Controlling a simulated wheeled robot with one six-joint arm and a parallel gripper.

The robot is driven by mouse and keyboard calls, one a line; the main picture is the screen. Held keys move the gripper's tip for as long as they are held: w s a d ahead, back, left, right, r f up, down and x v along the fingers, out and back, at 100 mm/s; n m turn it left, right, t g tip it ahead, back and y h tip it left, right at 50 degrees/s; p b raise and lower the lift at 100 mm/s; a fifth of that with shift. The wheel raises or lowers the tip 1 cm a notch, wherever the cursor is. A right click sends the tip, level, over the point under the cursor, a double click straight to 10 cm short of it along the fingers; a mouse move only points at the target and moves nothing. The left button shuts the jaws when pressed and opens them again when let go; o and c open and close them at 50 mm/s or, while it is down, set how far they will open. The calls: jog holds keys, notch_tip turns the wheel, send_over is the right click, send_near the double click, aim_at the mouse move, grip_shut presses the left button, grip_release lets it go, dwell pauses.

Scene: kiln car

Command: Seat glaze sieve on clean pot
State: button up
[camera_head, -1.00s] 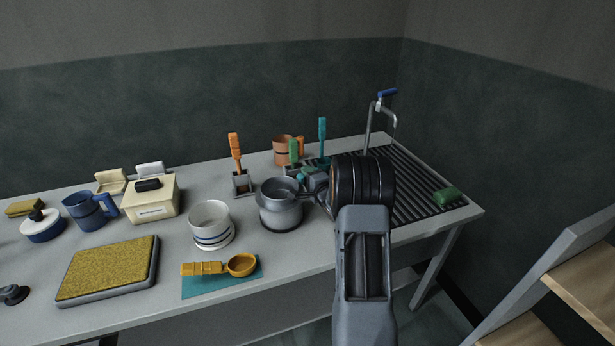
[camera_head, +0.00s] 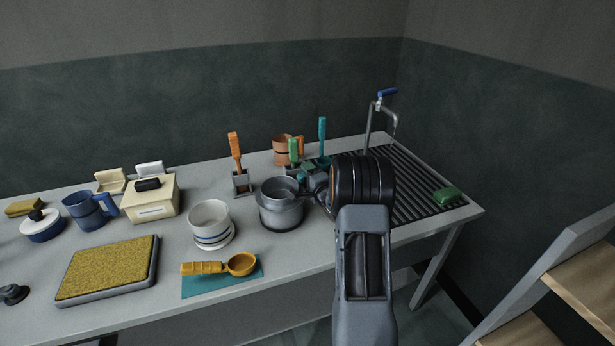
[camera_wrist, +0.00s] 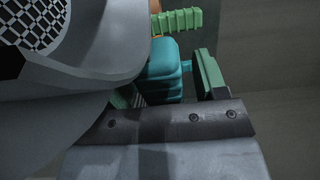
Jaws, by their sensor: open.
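The grey pot (camera_head: 281,216) stands upright on the table, left of my wrist. A grey round piece with dark mesh (camera_wrist: 38,22), which looks like the glaze sieve, fills the upper left of the wrist view. In the head view it appears to lie at the pot's mouth; I cannot tell how level or deep it sits. A teal ridged block (camera_wrist: 165,72), probably its handle, lies between my open green finger pads. My gripper (camera_wrist: 172,82) is open around or just beside this block; contact is unclear. In the head view my wrist hides most of the gripper.
A white blue-striped pot (camera_head: 211,222) stands left of the grey pot. An orange ladle (camera_head: 241,264) lies on a teal cloth in front. The drain grid (camera_head: 415,180) is at right.

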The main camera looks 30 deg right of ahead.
jog(key=s, duration=0.7)
jog(key=shift+s+p, duration=0.4)
dwell(1.1)
jog(key=shift+s+a, duration=0.1)
jog(key=shift+s, duration=0.1)
jog(key=s, duration=1.3)
jog(key=shift+s+a+b, duration=0.2)
jog(key=shift+s+b, duration=0.1)
jog(key=shift+b, duration=0.15)
